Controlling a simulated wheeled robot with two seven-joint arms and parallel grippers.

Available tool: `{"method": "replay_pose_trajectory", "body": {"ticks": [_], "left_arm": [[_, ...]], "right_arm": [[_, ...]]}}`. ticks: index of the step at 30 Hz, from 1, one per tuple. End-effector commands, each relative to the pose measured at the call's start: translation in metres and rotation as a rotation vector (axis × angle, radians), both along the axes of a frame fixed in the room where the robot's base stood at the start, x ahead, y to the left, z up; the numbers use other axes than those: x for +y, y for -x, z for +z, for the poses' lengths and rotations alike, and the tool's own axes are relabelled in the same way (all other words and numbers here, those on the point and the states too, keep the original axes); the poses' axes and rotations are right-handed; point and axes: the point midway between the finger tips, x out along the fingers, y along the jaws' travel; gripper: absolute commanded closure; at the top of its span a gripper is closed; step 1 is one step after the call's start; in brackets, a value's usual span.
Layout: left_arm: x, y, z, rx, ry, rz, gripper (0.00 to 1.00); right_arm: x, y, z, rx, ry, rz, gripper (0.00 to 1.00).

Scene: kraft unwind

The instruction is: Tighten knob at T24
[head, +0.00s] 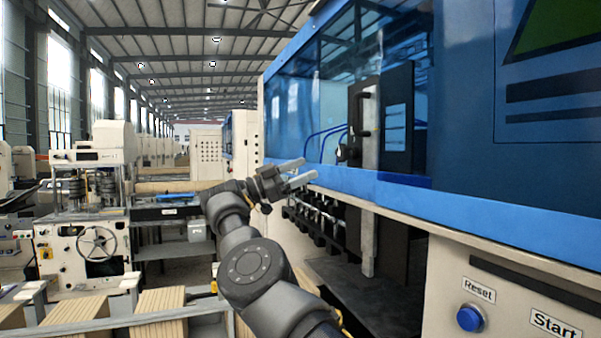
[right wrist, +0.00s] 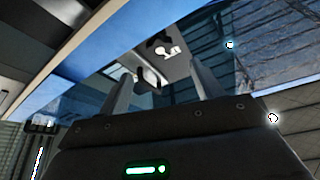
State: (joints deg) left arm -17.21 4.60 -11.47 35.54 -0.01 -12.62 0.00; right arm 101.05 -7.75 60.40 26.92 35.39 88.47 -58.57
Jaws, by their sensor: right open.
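My right gripper (head: 308,169) is raised in front of the blue machine's lower window edge, its two fingers apart and empty. In the right wrist view its fingers (right wrist: 160,68) stand open, with a dark knob-like part (right wrist: 148,78) seen between them, beyond the fingertips. A dark knob-like part (head: 348,152) also shows in the head view, low on a pale upright plate inside the machine, up and right of the gripper and apart from it. I cannot tell that it is the same part. No T24 label is readable. My left gripper is not in view.
The blue machine (head: 400,188) fills the right side, with a dark handle (head: 364,110) in its opening and a blue Reset button (head: 470,318) at lower right. A white machine with a handwheel (head: 97,243) stands left. Slatted wooden stacks (head: 160,302) lie at lower left.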

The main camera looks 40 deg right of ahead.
Motion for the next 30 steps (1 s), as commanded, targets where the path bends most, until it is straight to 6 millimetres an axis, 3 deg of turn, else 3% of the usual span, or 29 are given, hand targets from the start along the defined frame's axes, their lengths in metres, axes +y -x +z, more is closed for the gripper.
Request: {"method": "replay_pose_trajectory", "body": {"ticks": [5,8,13,20,25,30], "left_arm": [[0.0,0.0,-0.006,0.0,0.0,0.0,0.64],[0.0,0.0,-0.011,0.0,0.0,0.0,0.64],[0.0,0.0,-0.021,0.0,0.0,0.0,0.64],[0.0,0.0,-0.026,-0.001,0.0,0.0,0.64],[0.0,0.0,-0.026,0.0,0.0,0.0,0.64],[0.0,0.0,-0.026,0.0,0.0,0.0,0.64]], "right_arm": [[0.004,-0.004,-0.012,0.019,0.019,-0.001,0.33],[0.012,0.002,-0.007,0.039,0.091,-0.039,0.33],[0.021,0.011,0.012,0.211,0.151,-0.086,0.33],[0.027,0.029,0.023,0.453,-0.005,-0.082,0.33],[0.015,0.03,0.009,0.544,-0.152,-0.026,0.33],[0.011,0.025,0.002,0.579,-0.187,0.001,0.33]]}}
